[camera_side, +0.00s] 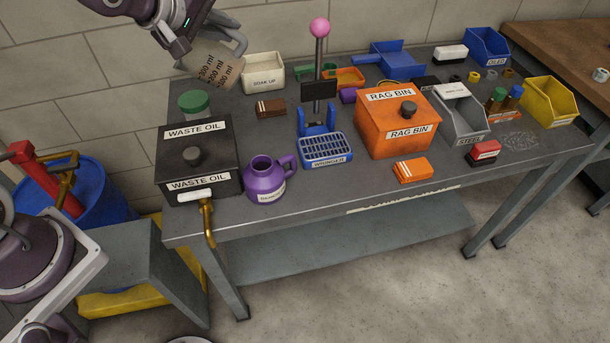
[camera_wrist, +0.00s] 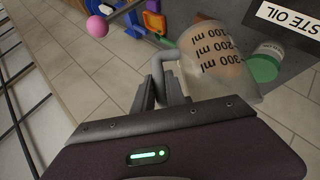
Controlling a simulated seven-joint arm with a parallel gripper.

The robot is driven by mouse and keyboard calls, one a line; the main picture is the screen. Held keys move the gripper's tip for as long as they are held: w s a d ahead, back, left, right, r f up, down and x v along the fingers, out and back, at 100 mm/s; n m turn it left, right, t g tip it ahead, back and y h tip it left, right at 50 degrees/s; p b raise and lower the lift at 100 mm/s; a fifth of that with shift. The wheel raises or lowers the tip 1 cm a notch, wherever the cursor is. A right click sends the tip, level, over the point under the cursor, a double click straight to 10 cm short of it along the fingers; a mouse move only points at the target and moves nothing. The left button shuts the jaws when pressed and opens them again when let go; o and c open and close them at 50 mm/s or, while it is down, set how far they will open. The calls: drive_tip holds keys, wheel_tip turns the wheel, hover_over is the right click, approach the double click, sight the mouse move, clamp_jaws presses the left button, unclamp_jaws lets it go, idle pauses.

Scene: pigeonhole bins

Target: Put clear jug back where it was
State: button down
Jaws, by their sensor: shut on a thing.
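The clear jug (camera_side: 216,72) is see-through with black millilitre marks and a grey handle. It is held in the air, tilted, above the back left of the bench. It also shows in the wrist view (camera_wrist: 212,62), beside the fingers. My gripper (camera_wrist: 167,82) is shut on the jug's handle; in the side view the fingertips are hard to make out at the top left. Below the jug a green-capped container (camera_side: 195,104) stands behind the black waste oil box (camera_side: 212,140). I cannot tell whether the jug holds liquid.
A cream soak up bin (camera_side: 263,72), a brown block (camera_side: 270,108) and a purple jug (camera_side: 265,180) stand nearby. A blue wringer (camera_side: 326,148) with a tall pink-knobbed lever (camera_side: 319,29) and an orange rag bin (camera_side: 398,120) stand to the right.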

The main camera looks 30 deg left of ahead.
drive_tip(key=s+d+f+m+g+h, duration=0.1)
drive_tip(key=d+f+m, duration=0.5)
drive_tip(key=d, duration=0.4)
drive_tip(key=s+d+f+m+g+h, duration=0.15)
drive_tip(key=d+f+m, duration=0.25)
drive_tip(key=d+m, duration=0.45)
drive_tip(key=s+d+f+m+g+h, duration=0.15)
drive_tip(key=d+f+m, duration=0.3)
drive_tip(key=d, duration=0.75)
wheel_tip(320, 180, down, 10)
drive_tip(key=shift+w+d+m+t, duration=0.3)
drive_tip(key=shift+m+t, duration=0.1)
drive_tip(key=c, duration=1.4)
unclamp_jaws()
drive_tip(key=shift+f, duration=0.1)
drive_tip(key=shift+o, duration=0.2)
